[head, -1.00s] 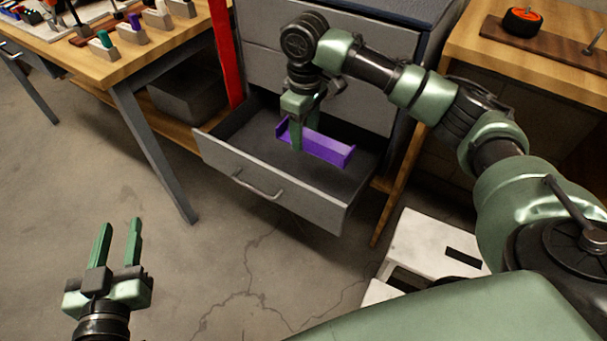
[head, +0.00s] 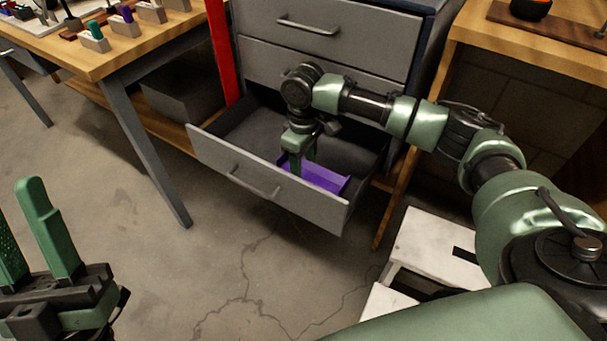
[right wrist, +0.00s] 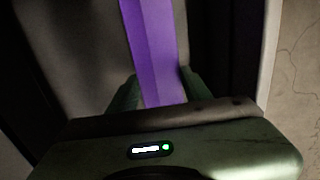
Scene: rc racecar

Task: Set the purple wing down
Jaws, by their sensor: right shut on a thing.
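The purple wing (head: 322,178) is low inside the open grey drawer (head: 222,163), near the drawer's front panel. My right gripper (head: 296,168) reaches down into the drawer and is shut on the wing. In the right wrist view the wing (right wrist: 153,50) runs up from between the two green fingers. I cannot tell whether the wing touches the drawer's floor. My left gripper (head: 35,235) is open and empty, above the concrete floor at the lower left.
The drawer cabinet (head: 345,50) has shut drawers above the open one. A wooden workbench (head: 120,58) stands at left, with a red post (head: 224,50) beside the cabinet. Another wooden table (head: 475,30) is at right. A white step stool (head: 430,245) stands below it.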

